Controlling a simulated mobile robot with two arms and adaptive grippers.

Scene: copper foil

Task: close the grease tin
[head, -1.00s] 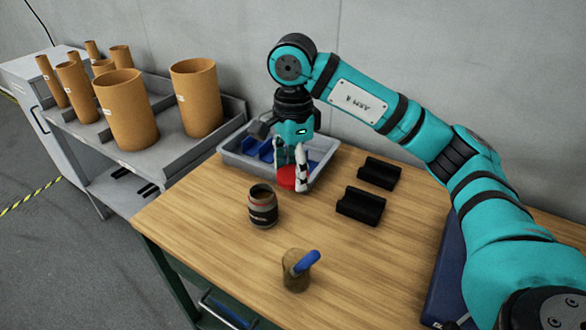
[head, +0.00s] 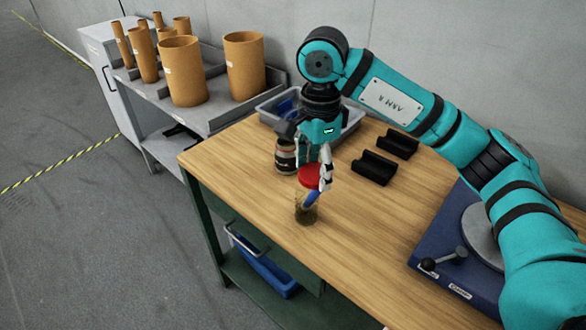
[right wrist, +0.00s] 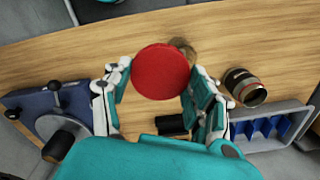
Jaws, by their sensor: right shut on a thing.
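My right gripper (head: 318,172) is shut on a flat round red lid (head: 309,177). The lid also shows between the fingers in the right wrist view (right wrist: 160,71). The grease tin seems to be the dark, labelled round tin (head: 284,158) on the table, partly hidden behind my gripper in the head view. It shows clear of the lid, to its right, in the right wrist view (right wrist: 245,88). A small jar with a blue-handled tool (head: 306,212) stands nearer the table's front edge. The lid overlaps this jar in both views; its height above it is unclear. My left gripper is not in view.
A grey bin (head: 352,124) with blue parts stands at the back of the table. Two black holders (head: 374,168) lie to the right. A blue base with a round plate (head: 440,250) is at the right edge. Brown tubes (head: 244,68) stand on a side shelf.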

